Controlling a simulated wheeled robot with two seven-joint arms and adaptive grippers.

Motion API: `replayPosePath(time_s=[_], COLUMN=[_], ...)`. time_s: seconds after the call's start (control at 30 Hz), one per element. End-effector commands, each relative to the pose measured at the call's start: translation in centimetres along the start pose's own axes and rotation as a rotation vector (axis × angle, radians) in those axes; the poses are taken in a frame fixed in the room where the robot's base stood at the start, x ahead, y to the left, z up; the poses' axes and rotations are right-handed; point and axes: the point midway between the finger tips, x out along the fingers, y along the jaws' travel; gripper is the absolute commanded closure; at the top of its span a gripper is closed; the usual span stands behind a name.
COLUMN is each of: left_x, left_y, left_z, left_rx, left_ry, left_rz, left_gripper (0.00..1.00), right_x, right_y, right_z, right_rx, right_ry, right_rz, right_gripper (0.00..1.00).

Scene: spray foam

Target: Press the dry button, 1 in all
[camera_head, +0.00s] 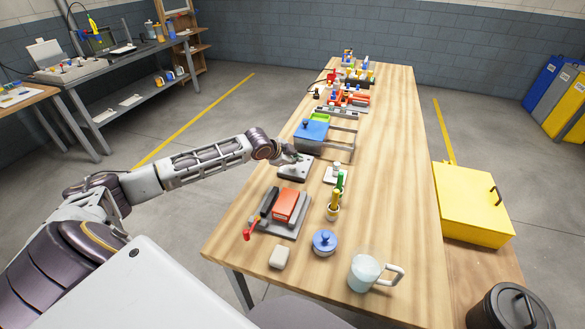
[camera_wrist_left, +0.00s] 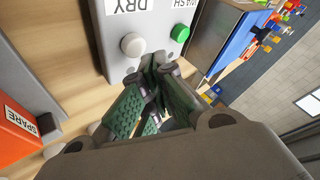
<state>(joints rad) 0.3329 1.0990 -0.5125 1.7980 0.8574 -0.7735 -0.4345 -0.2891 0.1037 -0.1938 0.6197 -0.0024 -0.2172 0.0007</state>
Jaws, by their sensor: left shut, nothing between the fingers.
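The grey button box (camera_head: 293,173) sits on the wooden table in the head view. In the left wrist view the box (camera_wrist_left: 112,62) has a white button (camera_wrist_left: 133,46) by the DRY label and a green button (camera_wrist_left: 180,33) by a partly cut-off label that seems to read WASH. My left gripper (camera_head: 294,154) is over the box in the head view. In the left wrist view its green-padded fingers (camera_wrist_left: 153,68) are shut and empty, with the tips close to both buttons. I cannot tell whether they touch the box. My right gripper is not in view.
An orange-red box (camera_head: 286,205) on a grey base with a red handle (camera_head: 250,231) stands nearer. A blue-lidded container (camera_head: 311,132) is just beyond the button box.

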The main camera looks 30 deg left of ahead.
Motion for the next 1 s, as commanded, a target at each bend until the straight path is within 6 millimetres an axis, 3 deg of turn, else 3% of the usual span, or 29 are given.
replayPosePath(time_s=[0.47,1.0], left_x=[0.0,0.2], left_y=[0.0,0.2], left_z=[0.0,0.1], left_rx=[0.000,0.000], left_ry=[0.000,0.000], left_rz=[0.000,0.001], left_gripper=[1.00,1.00], right_x=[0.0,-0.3], right_y=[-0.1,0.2], right_z=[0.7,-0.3], right_rx=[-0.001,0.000], right_ry=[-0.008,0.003], right_rz=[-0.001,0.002], right_gripper=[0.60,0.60])
